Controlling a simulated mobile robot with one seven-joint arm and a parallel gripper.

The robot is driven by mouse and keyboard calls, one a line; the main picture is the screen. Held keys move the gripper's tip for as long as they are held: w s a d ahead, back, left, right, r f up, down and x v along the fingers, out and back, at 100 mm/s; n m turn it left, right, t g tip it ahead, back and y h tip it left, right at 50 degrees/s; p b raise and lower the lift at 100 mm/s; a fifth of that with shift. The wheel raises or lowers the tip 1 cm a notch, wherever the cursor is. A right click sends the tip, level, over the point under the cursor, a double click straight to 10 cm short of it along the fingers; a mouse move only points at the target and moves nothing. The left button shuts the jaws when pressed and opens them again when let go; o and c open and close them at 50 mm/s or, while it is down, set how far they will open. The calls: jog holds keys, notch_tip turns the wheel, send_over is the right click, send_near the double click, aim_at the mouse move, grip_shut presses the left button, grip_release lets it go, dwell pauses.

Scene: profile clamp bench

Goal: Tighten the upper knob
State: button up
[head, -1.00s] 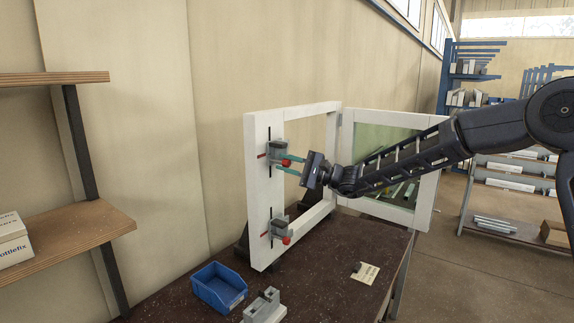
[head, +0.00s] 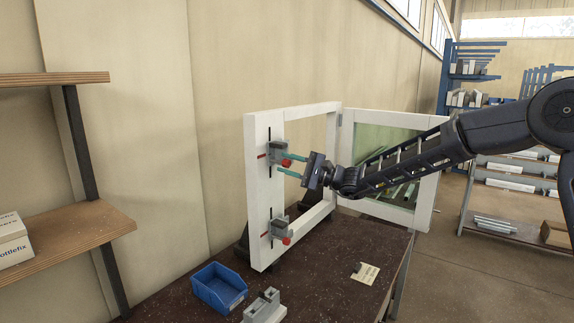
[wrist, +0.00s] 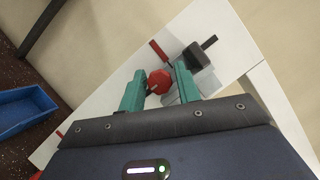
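A white profile frame (head: 257,215) stands upright on the bench. The upper clamp (head: 273,148), a grey block, sits on its left post beside a red mark. The clamp's red upper knob (head: 287,163) faces my gripper (head: 283,165). In the wrist view the knob (wrist: 160,81) lies between the two teal fingertips of my gripper (wrist: 160,85). The fingers are spread either side of it, and I cannot tell whether either one touches it. A lower clamp (head: 274,227) with a red knob (head: 286,241) sits further down the same post.
A blue bin (head: 219,287) and a grey block part (head: 264,307) are at the bench's front. A paper note (head: 365,273) lies right on the dark bench (head: 320,290). A hinged glazed panel (head: 400,165) stands behind my arm. Wooden shelves (head: 75,235) are at left.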

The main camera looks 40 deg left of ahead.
jog(key=v, duration=1)
jog(key=shift+d, duration=0.25)
jog(key=d+f+n+t+h, duration=0.2)
jog(key=d+t+h, duration=0.3)
jog(key=d, duration=1.5)
jog(key=d+f+n+t+h, duration=0.2)
jog(key=d+h, duration=0.5)
jog(key=d, duration=1.2)
jog(key=s+d+f+m+t+h, duration=0.1)
jog(key=s+d+t+h, duration=0.1)
jog(key=d, duration=1.2)
jog(key=s+d+f+m+t+h, duration=0.1)
jog(key=s+d+h, duration=0.4)
jog(key=d, duration=0.9)
jog(key=shift+s+d+f+m+t, duration=0.15)
jog(key=shift+s+d+m+t, duration=0.2)
jog(key=shift+s+m+t, duration=0.6)
jog(key=shift+w+n+t, duration=0.25)
jog(key=shift+w, duration=0.05)
